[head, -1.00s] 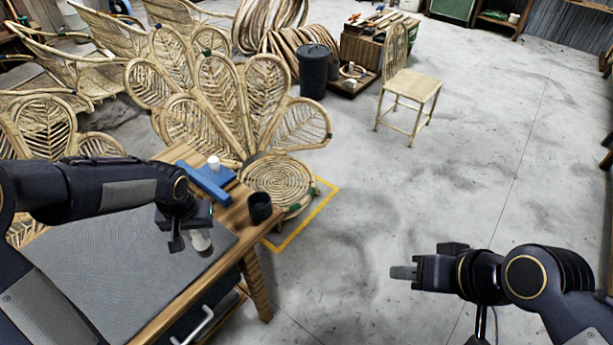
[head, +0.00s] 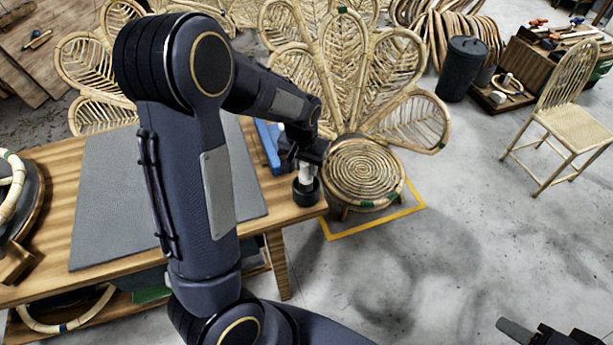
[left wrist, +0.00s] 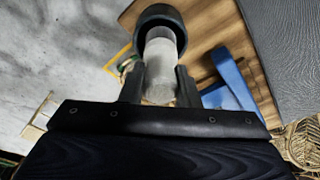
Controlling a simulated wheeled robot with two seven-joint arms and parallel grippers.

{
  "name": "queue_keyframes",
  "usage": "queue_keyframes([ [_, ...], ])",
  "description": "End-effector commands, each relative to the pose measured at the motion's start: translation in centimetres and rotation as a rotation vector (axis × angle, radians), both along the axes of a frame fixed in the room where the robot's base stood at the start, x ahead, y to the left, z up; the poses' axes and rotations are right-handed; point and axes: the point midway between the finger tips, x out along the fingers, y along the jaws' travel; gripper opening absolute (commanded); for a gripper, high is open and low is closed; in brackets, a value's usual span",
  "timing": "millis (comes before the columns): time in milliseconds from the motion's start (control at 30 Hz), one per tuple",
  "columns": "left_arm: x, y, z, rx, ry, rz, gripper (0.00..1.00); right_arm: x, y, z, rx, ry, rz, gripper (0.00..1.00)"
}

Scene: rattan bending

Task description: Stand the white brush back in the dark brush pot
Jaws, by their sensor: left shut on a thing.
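The white brush (head: 306,173) is upright between the fingers of my left gripper (head: 304,158), which is shut on it. The dark brush pot (head: 306,194) stands near the right end of the wooden table, directly below the gripper. In the left wrist view the brush (left wrist: 160,65) lies between the two dark fingers (left wrist: 158,88), and its far end is within the round rim of the pot (left wrist: 160,13). How deep it sits is hidden. My right gripper (head: 548,335) shows only partly at the bottom right, away from the table; its opening is unclear.
A blue tool (head: 268,148) lies on the table just left of the pot. A grey mat (head: 105,205) covers much of the tabletop. A rattan peacock chair (head: 365,172) stands close behind the table's right end.

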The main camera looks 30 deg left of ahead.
Motion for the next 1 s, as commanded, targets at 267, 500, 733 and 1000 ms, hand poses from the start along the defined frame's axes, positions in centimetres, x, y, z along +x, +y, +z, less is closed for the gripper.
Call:
queue_keyframes([
  [267,-0.1,0.0,-3.6,0.000,0.004,0.000,0.06,0.0,0.0,0.0,0.000,0.000,0.000,0.45],
  [500,0.0,-0.1,-3.9,-0.001,0.000,0.000,0.06,0.0,0.0,0.0,0.000,0.000,0.000,0.45],
  [733,0.0,-0.1,-4.2,-0.001,0.000,0.000,0.34,0.0,0.0,-0.3,0.000,0.000,0.000,0.45],
  [1000,0.0,-0.1,-4.2,-0.001,0.001,0.000,0.51,0.0,0.0,-0.3,0.000,0.000,0.000,0.45],
])
